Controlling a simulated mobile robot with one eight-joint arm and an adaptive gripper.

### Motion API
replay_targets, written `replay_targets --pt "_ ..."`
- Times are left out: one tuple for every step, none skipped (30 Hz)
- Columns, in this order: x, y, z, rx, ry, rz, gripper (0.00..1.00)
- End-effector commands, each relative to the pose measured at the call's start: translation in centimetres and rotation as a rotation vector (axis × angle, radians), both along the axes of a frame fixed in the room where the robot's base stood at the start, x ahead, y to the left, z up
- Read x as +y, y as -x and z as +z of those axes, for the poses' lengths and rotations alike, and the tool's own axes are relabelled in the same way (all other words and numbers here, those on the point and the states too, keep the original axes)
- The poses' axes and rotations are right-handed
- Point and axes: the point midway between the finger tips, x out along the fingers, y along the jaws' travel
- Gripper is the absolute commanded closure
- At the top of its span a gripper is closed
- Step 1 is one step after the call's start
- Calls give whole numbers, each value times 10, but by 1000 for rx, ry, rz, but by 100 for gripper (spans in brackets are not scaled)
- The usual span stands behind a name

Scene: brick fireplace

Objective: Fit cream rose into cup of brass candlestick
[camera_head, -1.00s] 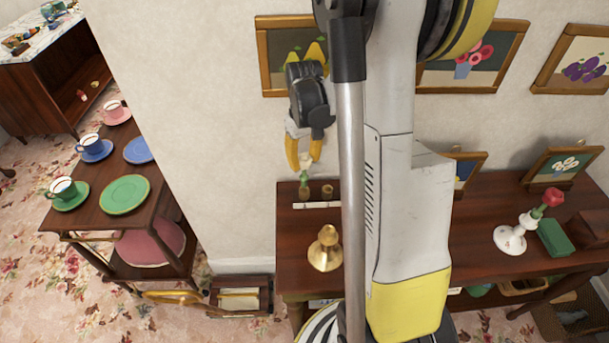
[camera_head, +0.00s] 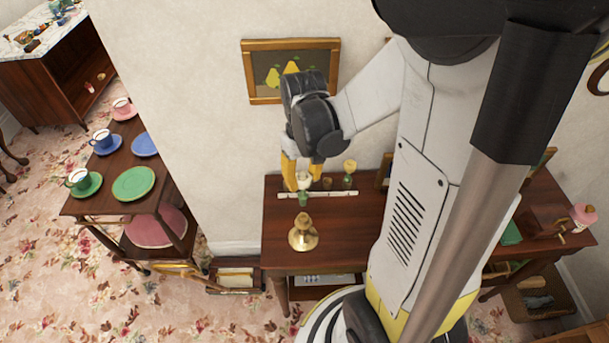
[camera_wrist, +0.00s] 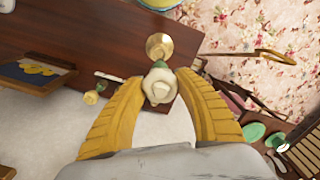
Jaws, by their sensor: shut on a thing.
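The cream rose (camera_head: 304,180) is between the yellow fingers of my gripper (camera_head: 297,176), which is shut on it. Its green stem points down. In the wrist view the cream rose (camera_wrist: 158,87) is bloom toward the camera, between the fingertips of my gripper (camera_wrist: 158,92). The brass candlestick (camera_head: 303,236) stands upright on the dark wooden table, in front of the rose and apart from my gripper. It also shows in the wrist view (camera_wrist: 160,44), just beyond the rose.
A white rack (camera_head: 318,194) lies behind the candlestick on the table (camera_head: 345,215). A yellowish rose (camera_head: 350,166) stands at its right end. A pear picture (camera_head: 290,72) hangs on the wall close behind my gripper. The table around the candlestick is clear.

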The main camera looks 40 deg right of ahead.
Motion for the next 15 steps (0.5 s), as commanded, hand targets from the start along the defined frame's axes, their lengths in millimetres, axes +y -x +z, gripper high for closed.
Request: replay_targets --pt "0 0 0 0 0 0 84" --pt "0 0 0 0 0 0 84" --pt "0 0 0 0 0 -1 84" --pt "0 0 0 0 0 -1 84" --pt "0 0 -1 1 0 -1 84" --pt "0 0 -1 1 -1 -2 84" --pt "0 0 -3 1 -1 -2 84" --pt "0 0 -4 1 -1 -2 84" --pt "0 0 -7 1 -1 -2 84" --pt "0 0 -9 1 -1 -2 84" --pt "0 0 -11 1 -1 -2 84" --pt "0 0 -15 1 -1 -2 84" --pt "0 0 -17 1 -1 -2 84" --pt "0 0 -20 1 -1 -2 84" --pt "0 0 -24 1 -1 -2 84"
